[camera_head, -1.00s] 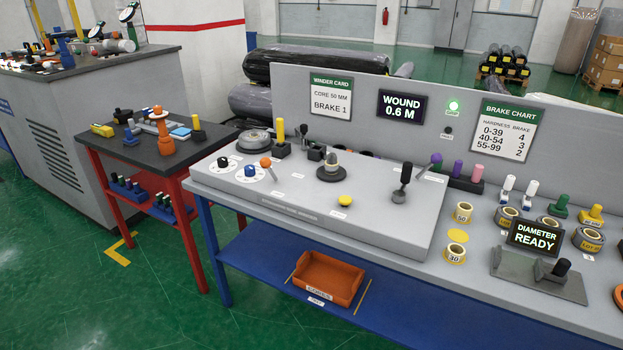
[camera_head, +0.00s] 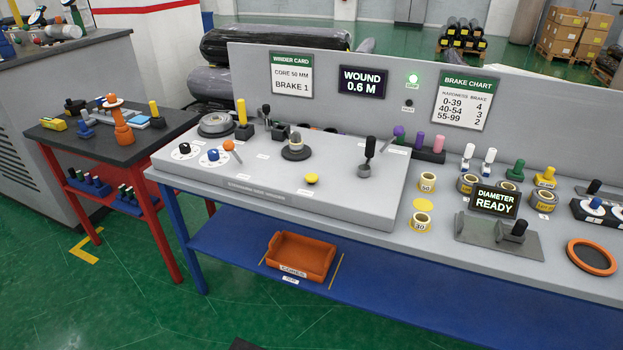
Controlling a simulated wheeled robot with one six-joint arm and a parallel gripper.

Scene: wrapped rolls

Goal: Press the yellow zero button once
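A small round yellow button (camera_head: 312,179) sits near the front of the grey control panel (camera_head: 350,207), right of centre. A small white label lies just in front of it, too small to read; I take it as the zero button. The wound-length display (camera_head: 363,82) on the upright board reads "WOUND 0.6 M". My gripper is not in view, and nothing touches the button.
Behind the button stands a dark spindle (camera_head: 295,148); right of it rises a black-handled lever (camera_head: 368,156). An orange-tipped lever (camera_head: 230,146) is farther left. Green floor is clear in front.

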